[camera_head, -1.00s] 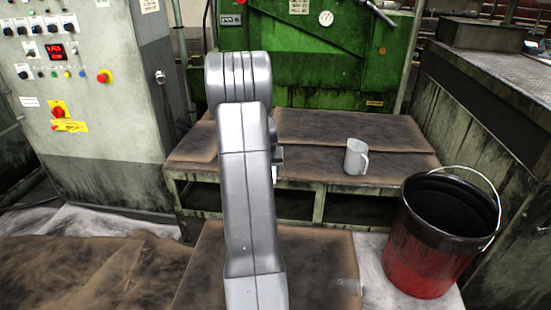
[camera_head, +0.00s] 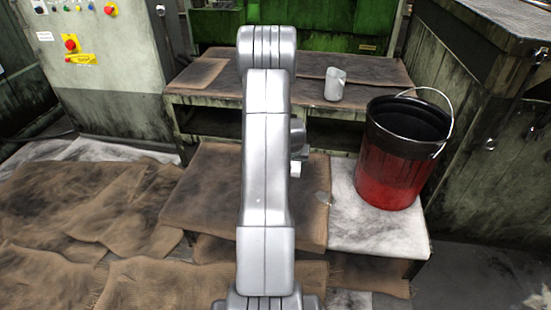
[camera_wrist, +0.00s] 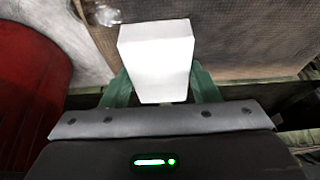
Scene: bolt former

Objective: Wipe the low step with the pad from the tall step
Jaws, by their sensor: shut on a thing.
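The low step (camera_head: 205,215) is covered in brown sacking, with white cloth on its right part. A small glossy, clear patch (camera_head: 323,198) lies near where the two meet; it also shows at the top left of the wrist view (camera_wrist: 107,15). The tall step (camera_head: 195,78) stands behind, with brown sacking on top. My gripper (camera_wrist: 160,85) is shut on a white block-shaped pad (camera_wrist: 157,58) and holds it over the low step. In the head view the pad (camera_head: 295,169) peeks out right of my arm, which hides most of my gripper.
A red and black bucket (camera_head: 390,180) with a wire handle stands on the right of the low step, close to the clear patch. Control cabinet (camera_head: 105,90) at left, green machine (camera_head: 320,25) behind, sacking on the left floor.

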